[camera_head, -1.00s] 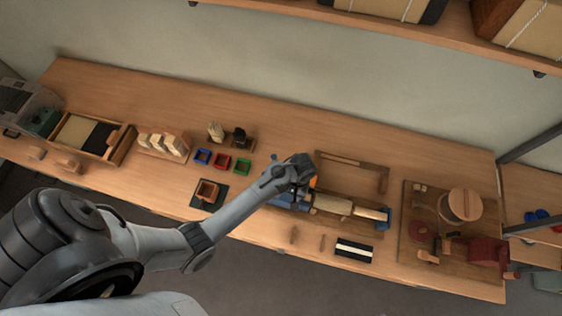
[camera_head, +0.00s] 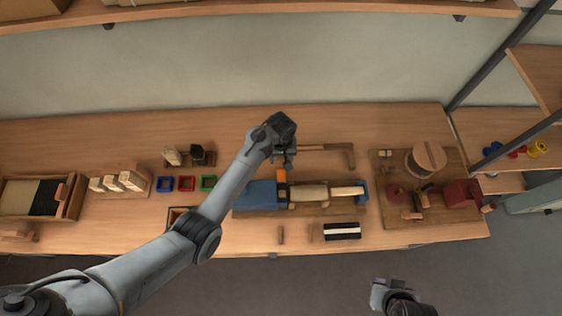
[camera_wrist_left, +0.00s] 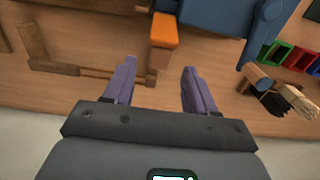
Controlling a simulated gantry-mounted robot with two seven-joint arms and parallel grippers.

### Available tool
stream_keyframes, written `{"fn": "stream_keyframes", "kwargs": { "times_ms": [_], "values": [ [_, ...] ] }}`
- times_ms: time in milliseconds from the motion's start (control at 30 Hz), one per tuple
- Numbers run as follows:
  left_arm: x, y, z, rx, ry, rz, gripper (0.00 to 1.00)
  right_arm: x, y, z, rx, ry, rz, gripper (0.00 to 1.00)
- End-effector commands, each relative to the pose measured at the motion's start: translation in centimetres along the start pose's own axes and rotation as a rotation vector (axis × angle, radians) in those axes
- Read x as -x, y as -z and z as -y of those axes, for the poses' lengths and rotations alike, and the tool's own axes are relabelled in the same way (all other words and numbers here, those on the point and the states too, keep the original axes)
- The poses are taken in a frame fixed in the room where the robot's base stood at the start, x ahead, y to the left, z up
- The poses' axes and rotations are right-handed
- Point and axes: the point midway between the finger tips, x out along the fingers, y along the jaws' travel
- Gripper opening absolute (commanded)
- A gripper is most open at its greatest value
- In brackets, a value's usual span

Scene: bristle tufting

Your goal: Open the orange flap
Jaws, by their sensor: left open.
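The orange flap (camera_head: 282,177) is a small orange piece on the blue machine (camera_head: 258,196), beside its wooden bar. In the left wrist view the flap (camera_wrist_left: 164,31) shows at the top, next to the machine's blue body (camera_wrist_left: 218,15). My left gripper (camera_head: 287,160) is just behind the flap in the head view. In the left wrist view its two fingers (camera_wrist_left: 158,68) are apart with nothing between them, and the flap lies beyond the tips, with no contact visible. My right gripper (camera_head: 385,292) shows partly at the bottom, away from the bench; its jaws are unclear.
A wooden frame (camera_head: 328,148) lies behind the machine. Blue, red and green trays (camera_head: 186,184) stand to its left. A wooden board (camera_head: 400,215) with a round-lidded pot and a red block is at right. A black-and-white strip (camera_head: 342,231) lies in front.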

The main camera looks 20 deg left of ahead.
Motion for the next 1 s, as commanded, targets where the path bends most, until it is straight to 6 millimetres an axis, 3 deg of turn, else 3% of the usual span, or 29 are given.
{"fn": "stream_keyframes", "kwargs": {
  "times_ms": [100,300,700,1000],
  "values": [
    [-1.8,0.0,0.1,0.001,0.002,0.002,0.56,-0.2,-0.1,-0.1,0.004,-0.003,0.001,0.0],
    [-3.5,0.0,0.1,0.0,0.001,0.001,0.56,-0.4,-0.2,-0.2,0.008,-0.006,0.001,0.0],
    [-4.0,0.0,0.1,0.001,0.0,0.0,0.56,-0.4,-0.2,-0.1,0.005,-0.004,0.001,0.0],
    [-4.0,0.0,0.1,0.001,0.0,0.0,0.1,-0.4,-0.1,0.0,-0.001,0.001,0.0,0.0]
  ]
}}
